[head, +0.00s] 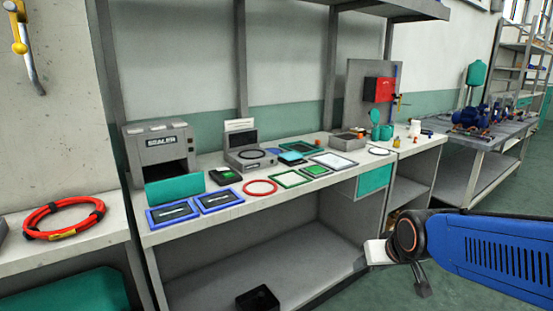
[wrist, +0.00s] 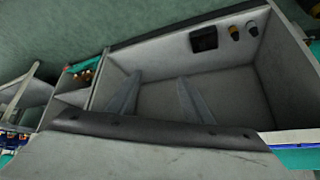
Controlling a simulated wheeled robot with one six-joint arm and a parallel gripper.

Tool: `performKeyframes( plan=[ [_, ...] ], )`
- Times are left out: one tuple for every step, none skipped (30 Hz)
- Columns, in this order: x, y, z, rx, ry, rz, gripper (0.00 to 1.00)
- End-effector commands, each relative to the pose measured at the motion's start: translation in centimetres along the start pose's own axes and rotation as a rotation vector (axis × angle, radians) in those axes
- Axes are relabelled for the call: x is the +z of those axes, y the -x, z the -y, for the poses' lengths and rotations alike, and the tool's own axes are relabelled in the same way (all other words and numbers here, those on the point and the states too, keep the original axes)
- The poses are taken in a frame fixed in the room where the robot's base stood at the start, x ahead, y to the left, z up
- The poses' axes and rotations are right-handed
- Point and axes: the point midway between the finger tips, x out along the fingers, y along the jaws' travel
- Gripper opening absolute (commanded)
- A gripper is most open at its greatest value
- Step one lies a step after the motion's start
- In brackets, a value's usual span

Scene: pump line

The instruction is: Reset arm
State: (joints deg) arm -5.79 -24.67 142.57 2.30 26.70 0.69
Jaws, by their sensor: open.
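My gripper shows in the wrist view (wrist: 158,80) as two grey fingers, well apart, with nothing between them. Behind them is the inside of an open grey shelf bay. In the head view my blue arm reaches in from the right, and a dark finger of the gripper (head: 422,282) points down at its end. The gripper is in front of the long workbench (head: 270,222), below the level of its top and to the right of its middle. Part of the gripper is hidden in the head view.
On the bench stand a grey sealer (head: 160,150), framed trays (head: 172,214), a red ring (head: 260,187) and a green bottle (head: 375,118). A black box (head: 257,298) is on the lower shelf. A red hose coil (head: 63,220) lies at left. Blue pumps (head: 468,116) stand at right.

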Motion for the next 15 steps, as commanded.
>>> performKeyframes(
  plan=[
    [1.0,1.4,-0.5,0.007,-0.004,0.010,0.46],
    [1.7,2.0,-0.7,0.011,-0.005,0.022,0.46],
    [2.6,3.0,-0.9,0.016,-0.007,0.036,0.46],
    [3.3,3.6,-1.1,0.020,-0.009,0.048,0.46],
    [4.0,4.3,-1.3,0.024,-0.011,0.059,0.46],
    [5.0,5.2,-1.6,0.029,-0.014,0.073,0.46],
    [5.7,5.9,-1.8,0.033,-0.016,0.084,0.46],
    [6.5,6.5,-1.9,0.037,-0.018,0.096,0.46],
    [7.5,7.4,-2.1,0.042,-0.021,0.110,0.46],
    [8.2,8.0,-2.3,0.045,-0.023,0.121,0.46],
    [8.9,8.5,-2.4,0.049,-0.025,0.131,0.46],
    [9.8,9.2,-2.6,0.054,-0.028,0.144,0.46],
    [10.4,9.6,-2.7,0.057,-0.029,0.153,0.46],
    [11.0,10.1,-2.8,0.060,-0.031,0.161,0.46],
    [11.7,10.5,-2.9,0.064,-0.033,0.172,0.46]
  ],
)
